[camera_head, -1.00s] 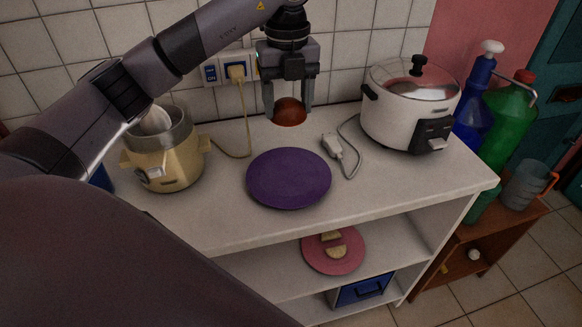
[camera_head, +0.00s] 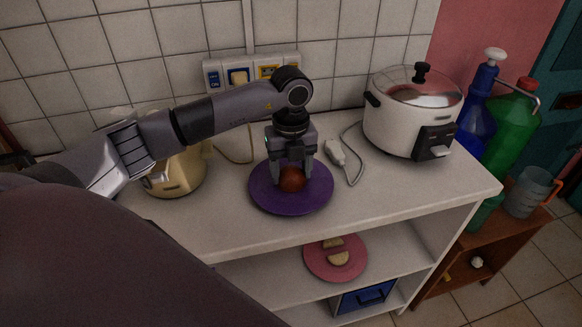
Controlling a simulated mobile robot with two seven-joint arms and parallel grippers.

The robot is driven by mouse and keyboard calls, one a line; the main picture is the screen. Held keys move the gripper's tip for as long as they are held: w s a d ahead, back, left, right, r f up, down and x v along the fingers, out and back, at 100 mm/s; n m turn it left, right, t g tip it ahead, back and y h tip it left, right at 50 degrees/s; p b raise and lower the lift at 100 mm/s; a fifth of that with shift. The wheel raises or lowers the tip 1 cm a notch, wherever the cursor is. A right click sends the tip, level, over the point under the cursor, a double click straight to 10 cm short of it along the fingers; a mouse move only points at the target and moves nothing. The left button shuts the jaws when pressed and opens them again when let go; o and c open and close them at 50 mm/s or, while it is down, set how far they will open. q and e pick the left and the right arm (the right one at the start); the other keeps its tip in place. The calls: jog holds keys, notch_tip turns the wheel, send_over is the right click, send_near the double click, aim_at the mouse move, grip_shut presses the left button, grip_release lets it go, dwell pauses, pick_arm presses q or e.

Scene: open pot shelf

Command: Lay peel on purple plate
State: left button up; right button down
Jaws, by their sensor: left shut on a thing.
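The peel (camera_head: 291,180) shows as a reddish-brown rounded piece. My left gripper (camera_head: 291,177) is shut on it, pointing down, with a finger on either side. The gripper and peel are over the middle of the purple plate (camera_head: 291,206), which lies on the white shelf top. The peel is at or just above the plate; I cannot tell whether it touches. My left arm hides part of the scene to the left. My right gripper is not in view.
A white cooker (camera_head: 410,118) stands right of the plate, with a plug and cable (camera_head: 335,152) between. A yellow juicer (camera_head: 175,172) is partly behind my arm. A pink plate (camera_head: 335,271) with pale pieces lies on the lower shelf. Bottles (camera_head: 510,125) stand at far right.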

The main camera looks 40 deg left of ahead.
aim_at(291, 170)
pick_arm(q)
jog(key=o, duration=1)
jog(key=shift+f, duration=0.1)
notch_tip(291, 170, up, 12)
jog(key=b, duration=0.1)
jog(key=shift+r, duration=0.2)
